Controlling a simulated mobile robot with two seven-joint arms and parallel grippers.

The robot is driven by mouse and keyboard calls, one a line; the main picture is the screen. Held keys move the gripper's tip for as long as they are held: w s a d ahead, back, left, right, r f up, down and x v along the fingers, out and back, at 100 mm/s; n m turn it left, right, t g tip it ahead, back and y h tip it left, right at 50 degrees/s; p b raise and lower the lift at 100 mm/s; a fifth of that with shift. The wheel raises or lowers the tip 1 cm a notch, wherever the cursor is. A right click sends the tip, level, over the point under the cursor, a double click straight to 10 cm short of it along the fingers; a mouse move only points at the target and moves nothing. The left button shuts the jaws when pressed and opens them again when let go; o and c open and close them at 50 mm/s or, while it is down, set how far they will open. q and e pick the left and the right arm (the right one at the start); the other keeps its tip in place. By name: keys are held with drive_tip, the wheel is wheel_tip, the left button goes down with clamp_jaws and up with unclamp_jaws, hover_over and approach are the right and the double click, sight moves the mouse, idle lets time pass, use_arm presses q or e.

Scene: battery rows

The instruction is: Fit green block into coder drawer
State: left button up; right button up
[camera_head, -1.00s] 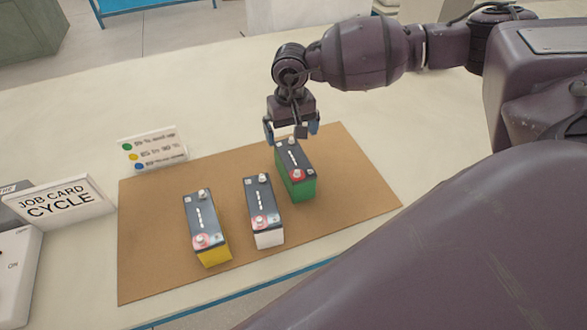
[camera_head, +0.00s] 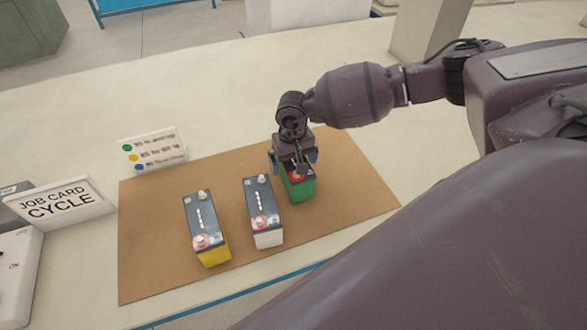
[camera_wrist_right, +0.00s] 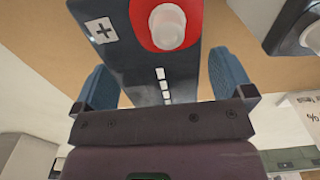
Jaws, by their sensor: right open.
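The green block is a battery (camera_head: 298,187) with a dark top and green lower body, standing on the brown mat (camera_head: 355,190). My right gripper (camera_head: 293,165) is over its top, with a finger on each side of it. In the right wrist view the battery's dark top (camera_wrist_right: 160,65) with a red ring and white terminal lies between the two blue fingers of my open right gripper (camera_wrist_right: 163,85). Gaps at the fingers are hard to judge. My left gripper is not in view. No drawer can be made out.
A white battery (camera_head: 264,213) stands just left of the green one, and a yellow battery (camera_head: 207,228) further left. A colour-dot card (camera_head: 153,150), a job card sign (camera_head: 60,201) and a white device (camera_head: 15,270) stand at the left. The mat's right side is clear.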

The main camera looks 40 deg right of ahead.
drive_tip(key=shift+f, duration=0.1)
drive_tip(key=c, duration=1.8)
drive_tip(key=shift+w, duration=0.1)
clamp_jaws()
